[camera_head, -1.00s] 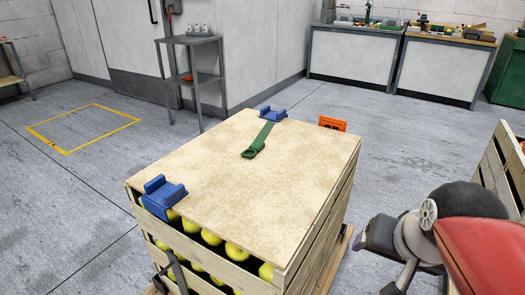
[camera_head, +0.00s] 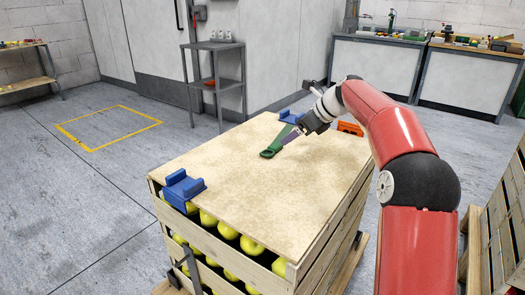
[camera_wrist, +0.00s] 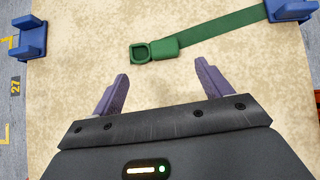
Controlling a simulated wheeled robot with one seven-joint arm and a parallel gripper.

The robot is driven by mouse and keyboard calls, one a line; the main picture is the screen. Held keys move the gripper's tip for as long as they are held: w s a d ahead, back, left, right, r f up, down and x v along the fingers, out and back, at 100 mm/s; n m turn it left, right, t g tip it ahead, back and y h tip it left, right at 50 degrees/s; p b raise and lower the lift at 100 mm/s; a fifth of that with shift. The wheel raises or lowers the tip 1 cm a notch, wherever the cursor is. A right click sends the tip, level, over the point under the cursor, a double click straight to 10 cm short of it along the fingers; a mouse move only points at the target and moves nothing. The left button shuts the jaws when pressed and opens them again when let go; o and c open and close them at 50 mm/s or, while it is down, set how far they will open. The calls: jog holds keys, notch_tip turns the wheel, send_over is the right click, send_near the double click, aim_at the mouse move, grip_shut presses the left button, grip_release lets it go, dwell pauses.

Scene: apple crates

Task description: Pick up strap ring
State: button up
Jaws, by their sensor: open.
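The green strap ring (camera_head: 267,153) is a squared loop at the end of a green strap (camera_wrist: 228,35). It lies flat on the crate's wooden lid (camera_head: 235,190). In the wrist view the strap ring (camera_wrist: 142,53) is at upper middle, pointing left, with the strap running up to the right blue corner piece (camera_wrist: 287,10). My gripper (camera_wrist: 160,88) is open and empty, its two purple fingers apart. The ring lies ahead of the fingertips, above the gap between them in the picture. In the head view my gripper (camera_head: 290,138) is over the lid beside the strap and partly hides it.
Another blue corner piece (camera_head: 183,187) sits on the lid's near left edge. Yellow-green apples (camera_head: 228,231) show between the crate slats. A grey shelf stand (camera_head: 214,80) stands at the back.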

aim_at(275, 145)
jog(key=shift+w+a+f+m, duration=0.3)
jog(key=shift+w+a+f, duration=0.15)
jog(key=shift+w, duration=0.1)
jog(key=b+x, duration=0.1)
jog(key=x, duration=0.6)
jog(key=c, duration=1.2)
jog(key=shift+o, duration=0.2)
notch_tip(275, 145, up, 10)
jog(key=p, duration=0.3)
jog(key=shift+p, duration=0.35)
